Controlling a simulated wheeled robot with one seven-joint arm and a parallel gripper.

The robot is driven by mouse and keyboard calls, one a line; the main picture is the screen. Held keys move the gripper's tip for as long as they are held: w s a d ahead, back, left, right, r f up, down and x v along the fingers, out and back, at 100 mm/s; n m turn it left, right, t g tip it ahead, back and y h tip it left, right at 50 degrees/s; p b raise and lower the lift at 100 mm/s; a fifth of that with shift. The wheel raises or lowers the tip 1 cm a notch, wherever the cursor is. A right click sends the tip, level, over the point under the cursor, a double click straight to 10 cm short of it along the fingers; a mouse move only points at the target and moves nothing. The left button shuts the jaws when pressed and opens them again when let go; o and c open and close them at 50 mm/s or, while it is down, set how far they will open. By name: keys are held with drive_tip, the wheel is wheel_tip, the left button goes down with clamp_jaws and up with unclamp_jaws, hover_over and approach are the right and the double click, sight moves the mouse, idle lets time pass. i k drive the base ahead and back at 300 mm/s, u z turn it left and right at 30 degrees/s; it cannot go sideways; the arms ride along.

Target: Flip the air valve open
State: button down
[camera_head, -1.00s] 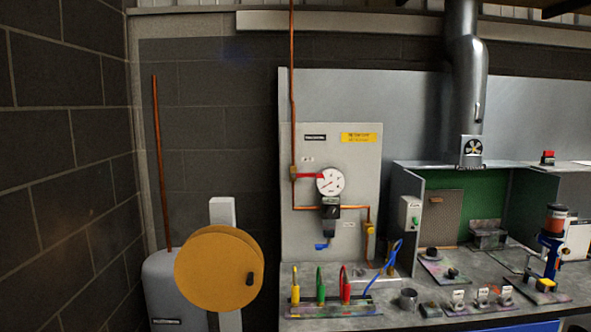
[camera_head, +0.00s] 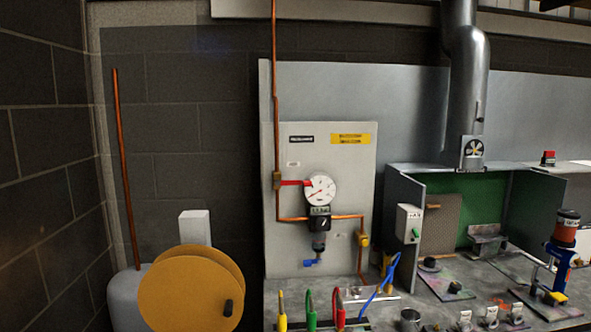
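The air valve is a brass body (camera_head: 277,180) on the vertical copper pipe at the left side of a pale wall panel. Its red lever (camera_head: 294,183) points right, across the pipe, toward a round white pressure gauge (camera_head: 321,189). A dark regulator (camera_head: 319,219) with a clear bowl and a blue tap (camera_head: 312,262) sits below the gauge. The gauge needle is too small to read surely. My gripper is not in view.
A grey workbench (camera_head: 400,300) runs below the panel, with coloured air tools (camera_head: 311,309) along its front. A large orange-brown reel (camera_head: 190,290) stands at lower left. A green-lined booth (camera_head: 470,210) is at right. The space before the panel looks clear.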

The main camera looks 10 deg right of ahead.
sight(286, 183)
drive_tip(key=i, duration=1.15)
drive_tip(key=z, duration=0.05)
